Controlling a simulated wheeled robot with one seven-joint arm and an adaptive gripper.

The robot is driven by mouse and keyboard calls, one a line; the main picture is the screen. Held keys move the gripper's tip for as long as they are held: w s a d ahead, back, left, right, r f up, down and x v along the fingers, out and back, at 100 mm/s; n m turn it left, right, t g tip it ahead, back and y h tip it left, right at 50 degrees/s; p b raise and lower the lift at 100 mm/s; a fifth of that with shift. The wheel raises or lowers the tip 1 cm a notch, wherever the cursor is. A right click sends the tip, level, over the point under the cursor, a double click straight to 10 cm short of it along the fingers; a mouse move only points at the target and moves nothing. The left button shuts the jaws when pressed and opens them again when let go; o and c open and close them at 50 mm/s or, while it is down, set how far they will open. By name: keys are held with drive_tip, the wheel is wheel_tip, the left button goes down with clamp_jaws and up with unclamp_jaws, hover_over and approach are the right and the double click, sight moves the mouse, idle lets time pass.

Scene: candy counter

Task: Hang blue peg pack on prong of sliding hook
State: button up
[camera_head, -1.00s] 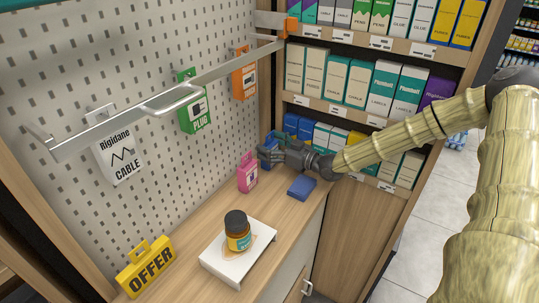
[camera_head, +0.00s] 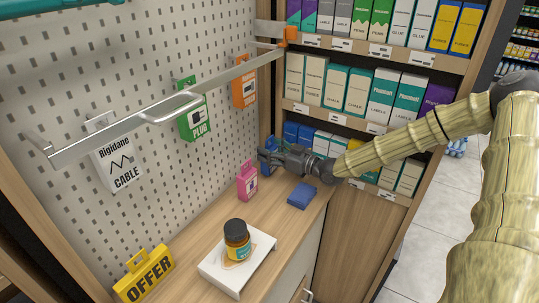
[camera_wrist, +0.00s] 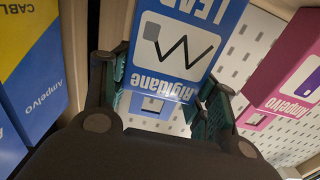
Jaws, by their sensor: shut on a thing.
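My gripper (camera_head: 274,160) is at the back of the counter, near the corner of the pegboard and the shelves. It is shut on the blue peg pack, mostly hidden by the fingers in the head view. In the wrist view the blue peg pack (camera_wrist: 178,45) sits between the two fingers (camera_wrist: 165,95), its lettering upside down. The sliding hook is a long metal bar (camera_head: 215,82) across the pegboard with an orange end piece (camera_head: 287,37). A looped prong (camera_head: 172,107) sticks out from the bar, above and left of my gripper.
A pink pack (camera_head: 247,182) stands on the counter (camera_head: 205,215) just left of my gripper. A blue box (camera_head: 302,195) lies to its right. White, green and orange packs hang on the pegboard (camera_head: 60,120). A brown jar (camera_head: 237,242) and a yellow OFFER sign (camera_head: 145,273) are nearer.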

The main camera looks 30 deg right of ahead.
drive_tip(key=shift+r, duration=0.5)
drive_tip(key=shift+s+a+r+b, duration=0.15)
drive_tip(key=shift+s+r+b, duration=0.25)
drive_tip(key=shift+r, duration=0.2)
drive_tip(key=s+a, duration=0.2)
drive_tip(key=s, duration=0.5)
drive_tip(key=s+a+r+b, duration=0.1)
drive_tip(key=s+a, duration=0.1)
drive_tip(key=s, duration=0.5)
drive_tip(key=shift+s+a+r, duration=0.2)
drive_tip(key=shift+s+a, duration=0.05)
drive_tip(key=shift+a, duration=0.15)
